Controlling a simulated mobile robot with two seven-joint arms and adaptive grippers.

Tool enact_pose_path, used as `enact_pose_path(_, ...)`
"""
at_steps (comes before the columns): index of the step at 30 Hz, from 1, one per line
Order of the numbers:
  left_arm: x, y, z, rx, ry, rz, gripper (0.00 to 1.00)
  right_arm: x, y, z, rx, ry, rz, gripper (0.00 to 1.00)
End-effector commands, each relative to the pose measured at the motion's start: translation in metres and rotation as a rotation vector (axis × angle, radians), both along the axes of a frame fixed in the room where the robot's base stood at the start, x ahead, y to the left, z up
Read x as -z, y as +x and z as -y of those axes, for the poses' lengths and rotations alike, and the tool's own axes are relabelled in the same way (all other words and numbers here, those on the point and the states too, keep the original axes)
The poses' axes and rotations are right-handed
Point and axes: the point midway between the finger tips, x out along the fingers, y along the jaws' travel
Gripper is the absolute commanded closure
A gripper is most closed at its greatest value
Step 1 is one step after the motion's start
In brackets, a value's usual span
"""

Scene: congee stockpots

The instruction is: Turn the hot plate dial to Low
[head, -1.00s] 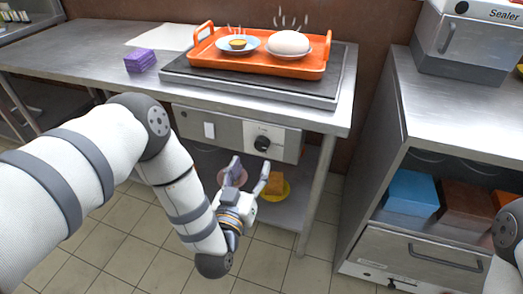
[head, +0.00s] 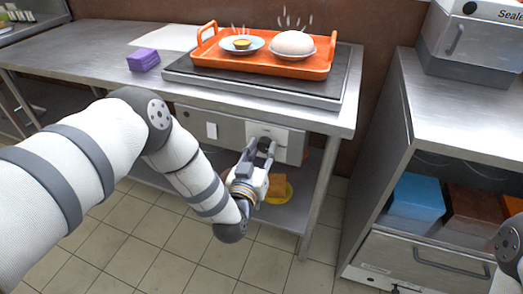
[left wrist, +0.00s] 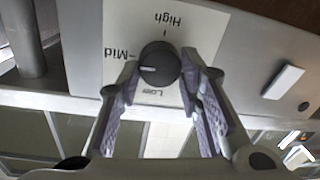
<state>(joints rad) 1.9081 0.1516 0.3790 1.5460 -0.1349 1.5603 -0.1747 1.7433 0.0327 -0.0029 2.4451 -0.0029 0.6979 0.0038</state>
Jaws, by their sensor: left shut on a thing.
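The black round dial (left wrist: 160,64) sits on a pale label plate (left wrist: 200,25) on the hot plate's front panel. In the left wrist view the labels look upside down: High at the top, Mid at the left, Low at the bottom. The dial's white mark points left, towards the Mid side. My left gripper (left wrist: 161,74) is shut on the dial, one finger on each side. In the head view the left gripper (head: 262,146) covers the dial against the panel. My right gripper is not in view.
The hot plate (head: 340,88) bears an orange tray (head: 310,70) with steaming dishes. A purple stack (head: 143,60) lies on the counter (head: 80,50). A white switch (head: 212,131) is left of the dial.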

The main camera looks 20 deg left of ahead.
Motion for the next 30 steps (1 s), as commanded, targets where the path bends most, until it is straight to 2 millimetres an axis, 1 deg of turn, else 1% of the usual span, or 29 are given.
enact_pose_path(5,0.0000,-0.0002,-0.0002,-0.001,-0.019,-0.002,0.95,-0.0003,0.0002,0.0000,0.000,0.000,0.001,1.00)
enact_pose_path(11,-0.0005,-0.0001,-0.0006,-0.001,-0.111,-0.004,0.95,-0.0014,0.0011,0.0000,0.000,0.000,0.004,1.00)
enact_pose_path(17,-0.0005,-0.0001,-0.0016,-0.001,-0.276,-0.010,0.95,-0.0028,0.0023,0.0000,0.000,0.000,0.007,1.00)
enact_pose_path(30,0.0012,-0.0006,-0.0026,-0.001,-0.697,-0.025,0.95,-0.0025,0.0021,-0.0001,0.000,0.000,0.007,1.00)
